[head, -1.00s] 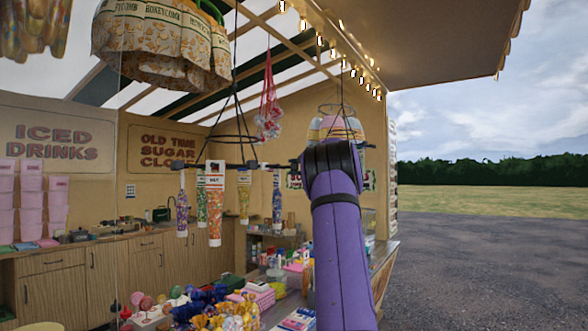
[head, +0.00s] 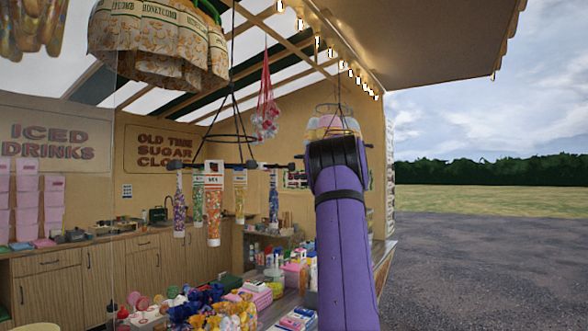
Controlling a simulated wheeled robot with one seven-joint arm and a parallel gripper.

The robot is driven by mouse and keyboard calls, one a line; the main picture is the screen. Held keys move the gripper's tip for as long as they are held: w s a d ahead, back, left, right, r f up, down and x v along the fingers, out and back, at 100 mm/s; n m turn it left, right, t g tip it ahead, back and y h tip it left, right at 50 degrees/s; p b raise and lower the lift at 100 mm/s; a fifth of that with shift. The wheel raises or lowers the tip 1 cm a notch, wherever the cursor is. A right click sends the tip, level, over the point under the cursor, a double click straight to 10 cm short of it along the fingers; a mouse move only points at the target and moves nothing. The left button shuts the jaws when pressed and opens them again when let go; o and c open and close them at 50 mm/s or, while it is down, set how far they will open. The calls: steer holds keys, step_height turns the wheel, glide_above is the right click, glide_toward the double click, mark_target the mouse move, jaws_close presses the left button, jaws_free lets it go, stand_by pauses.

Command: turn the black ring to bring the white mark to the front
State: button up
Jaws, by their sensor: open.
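A black ring (head: 222,166) hangs on dark cords at about camera height, seen nearly edge-on as a thin bar with dark clips. Several sweet-filled tubes hang from it, the largest with a white top (head: 214,167) at the front. A thinner dark hoop (head: 228,136) shows above, between the cords. I cannot make out a white mark on the ring itself. My purple arm rises to the right of the ring, its black joint near the ring's right end. My gripper is not visible; it is hidden behind the arm or out of frame.
A counter with boxes, jars and blue and yellow wrapped sweets (head: 215,310) lies below the ring. A red net (head: 266,105) and a honeycomb-printed shade (head: 158,50) hang nearby. Wooden cupboards (head: 50,290) line the back. Open ground is at right.

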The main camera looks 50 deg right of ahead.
steer(key=s, duration=0.6)
steer(key=shift+s+d, duration=0.2)
steer(key=shift+s, duration=0.1)
steer(key=shift+s, duration=0.1)
stand_by(0.6)
